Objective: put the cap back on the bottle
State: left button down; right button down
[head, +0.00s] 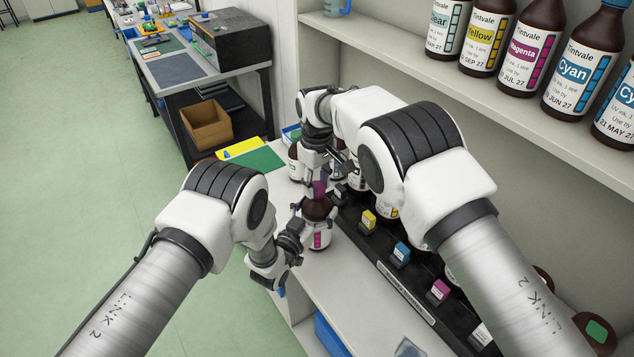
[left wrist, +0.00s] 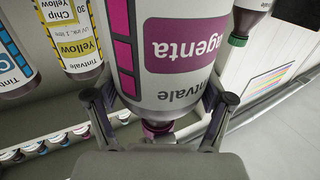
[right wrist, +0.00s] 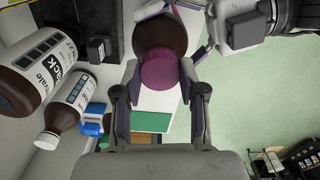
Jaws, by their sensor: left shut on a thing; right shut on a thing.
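The brown bottle with a magenta label (head: 317,240) stands upright on the light bench beside the black rack. My left gripper (head: 303,232) is shut on its body, and its fingers (left wrist: 160,100) flank the label in the left wrist view. The magenta cap (head: 320,188) is at the top of the bottle. My right gripper (head: 323,172) is shut on the cap (right wrist: 158,70) from above. In the right wrist view the bottle's dark shoulder (right wrist: 162,30) lies right behind the cap. I cannot tell whether the cap is seated on the neck.
The black rack (head: 405,283) with coloured tags runs along the bench to the right. Other bottles stand close behind my right gripper. A shelf (head: 420,60) above carries several large ink bottles (head: 527,45). Green and yellow sheets (head: 258,159) lie at the bench's far end.

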jog(key=m, duration=1.4)
jog(key=shift+m, duration=0.4)
jog(key=c, duration=0.7)
grip_release()
jog(key=shift+o, duration=0.2)
notch_tip(320, 180, up, 4)
jog(key=shift+r, duration=0.25)
jog(key=shift+c, duration=0.2)
